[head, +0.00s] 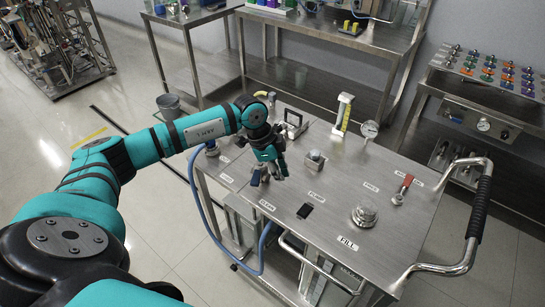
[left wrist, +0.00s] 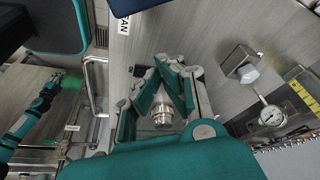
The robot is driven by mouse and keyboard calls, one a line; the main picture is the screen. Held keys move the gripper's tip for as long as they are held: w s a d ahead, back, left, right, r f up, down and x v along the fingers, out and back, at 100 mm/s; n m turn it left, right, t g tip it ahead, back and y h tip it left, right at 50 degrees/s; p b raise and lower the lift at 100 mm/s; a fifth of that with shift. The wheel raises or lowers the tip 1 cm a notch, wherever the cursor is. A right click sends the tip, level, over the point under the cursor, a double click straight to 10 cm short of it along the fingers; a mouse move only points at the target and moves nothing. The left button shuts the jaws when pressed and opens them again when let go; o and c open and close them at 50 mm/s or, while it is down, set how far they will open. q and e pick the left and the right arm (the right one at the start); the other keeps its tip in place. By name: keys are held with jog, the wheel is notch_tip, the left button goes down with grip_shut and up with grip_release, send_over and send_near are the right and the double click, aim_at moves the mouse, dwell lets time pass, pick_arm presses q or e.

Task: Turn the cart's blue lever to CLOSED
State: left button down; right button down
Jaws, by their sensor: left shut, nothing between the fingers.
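The steel cart (head: 335,215) stands in front of me in the head view. My left gripper (head: 270,168) is shut and empty over the cart's near left part. A small dark blue piece (head: 256,176), seemingly the blue lever, shows right beside its fingers. The gripper partly hides it, so I cannot tell whether they touch or which way the lever points. Small labels lie on the top around it, too small to read surely. In the left wrist view the closed teal fingers (left wrist: 166,92) show above a round silver fitting (left wrist: 162,117). My right gripper is not in view.
A red lever (head: 403,188), a round silver cap (head: 365,215), a gauge (head: 369,130) and a yellow-marked upright gauge (head: 343,113) stand on the cart. A blue hose (head: 205,210) hangs at its left side.

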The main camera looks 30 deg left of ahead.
pick_arm(q)
jog(key=shift+x, duration=0.9)
jog(key=s+a, duration=0.1)
jog(key=s+a+p, duration=0.1)
jog(key=a, duration=0.1)
jog(key=shift+a+r+p, duration=0.15)
jog(key=shift+a+p, duration=0.15)
jog(key=shift+d, duration=0.1)
jog(key=shift+s+a+m, duration=0.15)
jog(key=shift+a+m, duration=0.05)
jog(key=shift+m, duration=0.2)
